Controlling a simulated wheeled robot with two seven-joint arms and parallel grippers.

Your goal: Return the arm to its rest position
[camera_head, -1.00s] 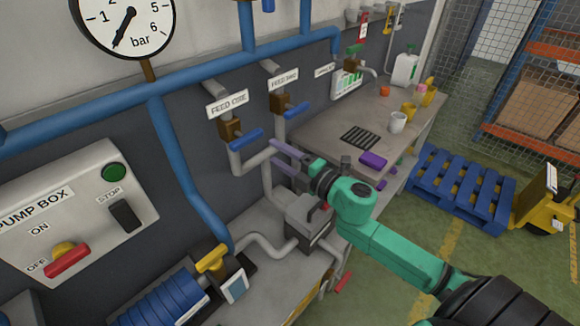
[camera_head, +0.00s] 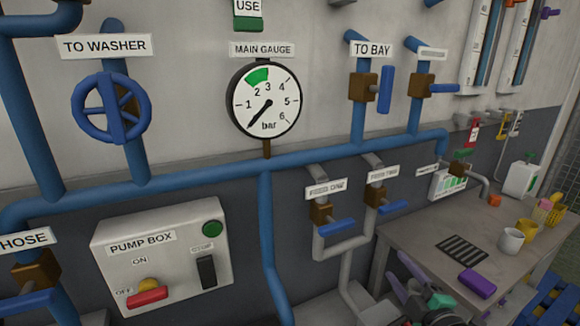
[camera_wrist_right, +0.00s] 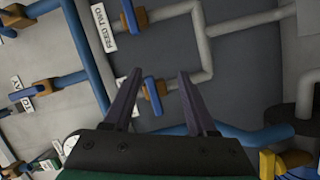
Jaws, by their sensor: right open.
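My right gripper (camera_head: 408,276) is low in the head view, right of centre. Its two purple-grey fingers are apart with nothing between them. It is below and to the right of the FEED TWO valve's blue handle (camera_head: 393,207) and the FEED ONE valve's blue handle (camera_head: 338,227). In the right wrist view, the open fingers (camera_wrist_right: 160,88) point toward the pipes. A blue valve handle (camera_wrist_right: 152,96) shows in line with the gap, beyond the fingers; contact is not visible. Most of my right arm is cut off by the head view's lower edge. My left gripper is not in view.
The grey workbench (camera_head: 425,235) holds a purple block (camera_head: 477,284), a white mug (camera_head: 512,240) and a yellow mug (camera_head: 527,229). The pump box (camera_head: 160,252) and main gauge (camera_head: 264,100) are on the wall. A blue pallet (camera_head: 550,300) is at lower right.

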